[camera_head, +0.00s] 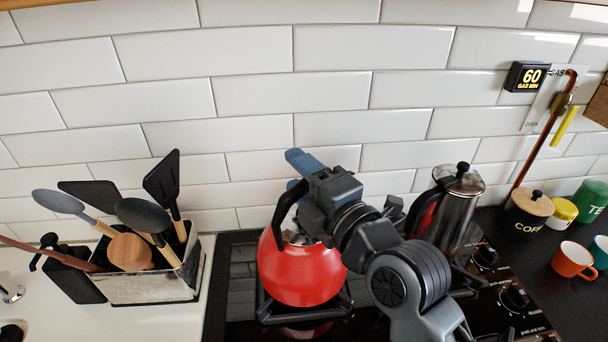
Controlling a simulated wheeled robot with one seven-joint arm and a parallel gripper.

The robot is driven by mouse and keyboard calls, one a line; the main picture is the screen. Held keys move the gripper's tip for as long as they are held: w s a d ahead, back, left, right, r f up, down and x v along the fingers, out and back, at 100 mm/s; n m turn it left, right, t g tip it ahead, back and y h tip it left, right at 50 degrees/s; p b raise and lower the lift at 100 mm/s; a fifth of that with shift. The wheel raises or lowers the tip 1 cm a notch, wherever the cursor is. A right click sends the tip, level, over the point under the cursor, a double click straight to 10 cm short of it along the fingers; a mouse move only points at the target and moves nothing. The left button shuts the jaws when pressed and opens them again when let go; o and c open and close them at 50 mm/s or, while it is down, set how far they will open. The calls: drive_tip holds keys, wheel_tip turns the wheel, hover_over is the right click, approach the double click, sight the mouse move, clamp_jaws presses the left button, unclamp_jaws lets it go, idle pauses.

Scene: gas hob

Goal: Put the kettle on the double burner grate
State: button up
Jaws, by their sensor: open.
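The red kettle (302,272) stands upright over a black grate (266,312) on the left part of the hob. I cannot tell whether this is the double burner grate; the kettle and my arm hide much of the hob. The kettle's black handle (284,208) arches up its left side. My gripper (301,166) is open above the kettle, at the top of the handle. Its blue fingers point left and back. The gripper body hides part of the handle, so I cannot tell whether the fingers are around it or touching it.
A steel French press (455,212) stands right of my arm. A utensil holder (160,283) is on the white counter at left. Hob knobs (514,297), a coffee jar (527,215) and an orange mug (573,260) are at right. A tiled wall is close behind.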

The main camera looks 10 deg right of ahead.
drive_tip(key=shift+r, duration=0.25)
drive_tip(key=b+v, duration=0.2)
drive_tip(key=v, duration=1)
drive_tip(key=shift+b, duration=0.35)
drive_tip(key=shift+f, duration=0.1)
drive_tip(key=s+d+f+m+h, duration=0.5)
drive_tip(key=s+d+f+m, duration=0.4)
drive_tip(key=s+f+m, duration=0.25)
drive_tip(key=s+d+m+g+h, duration=0.1)
drive_tip(key=s+d+m+h, duration=0.1)
drive_tip(key=s+m, duration=1)
drive_tip(key=s+h, duration=0.1)
drive_tip(key=s, duration=0.6)
drive_tip(key=shift+d+f, duration=0.4)
